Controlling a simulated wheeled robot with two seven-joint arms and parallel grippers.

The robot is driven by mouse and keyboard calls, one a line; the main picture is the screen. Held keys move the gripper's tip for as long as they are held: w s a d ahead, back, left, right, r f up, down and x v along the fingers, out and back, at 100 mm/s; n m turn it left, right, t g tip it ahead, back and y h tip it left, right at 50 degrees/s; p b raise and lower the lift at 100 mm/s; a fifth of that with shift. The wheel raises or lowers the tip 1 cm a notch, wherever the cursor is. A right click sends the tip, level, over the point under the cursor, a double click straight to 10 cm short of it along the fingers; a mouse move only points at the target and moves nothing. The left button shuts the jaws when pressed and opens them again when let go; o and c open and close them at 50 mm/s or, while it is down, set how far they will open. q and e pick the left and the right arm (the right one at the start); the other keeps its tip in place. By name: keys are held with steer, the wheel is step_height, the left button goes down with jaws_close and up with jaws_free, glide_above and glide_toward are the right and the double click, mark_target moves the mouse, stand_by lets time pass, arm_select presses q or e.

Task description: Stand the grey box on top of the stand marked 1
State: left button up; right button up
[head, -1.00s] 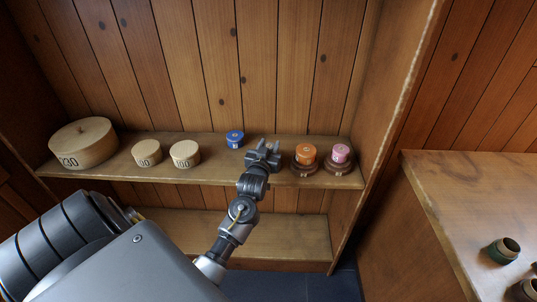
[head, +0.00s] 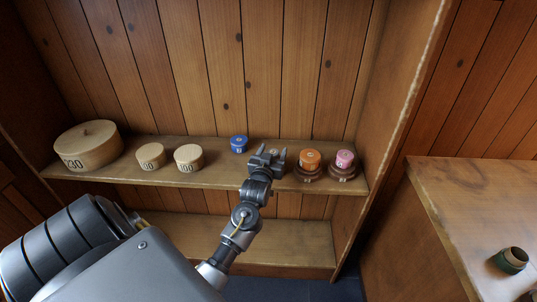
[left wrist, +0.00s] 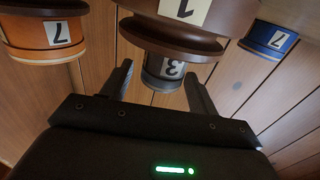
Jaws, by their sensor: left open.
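The wrist view is upside down. The stand marked 1 (left wrist: 168,42) is dark brown, with a wide flange and a pale label. The grey box (left wrist: 155,82), labelled 3, is against the flange's top face and looks upright on it, with no gap that I can see. My left gripper (head: 267,156) is open at the shelf front; in the wrist view its two fingers lie either side of the grey box, apart from it. In the head view the gripper hides the stand, and only a small grey patch of the box (head: 274,152) shows. My right gripper is not in view.
On the shelf (head: 221,175) stand a blue box (head: 238,144) left of the gripper, and orange (head: 310,158) and pink (head: 345,158) boxes on brown stands to its right. Round wooden boxes (head: 188,158) stand further left. A side table (head: 470,200) holds a dark spool (head: 512,260).

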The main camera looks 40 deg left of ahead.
arm_select(q)
steer(key=b+v, duration=0.1)
steer(key=v, duration=1)
steer(key=shift+s, duration=0.3)
steer(key=shift+d, duration=0.15)
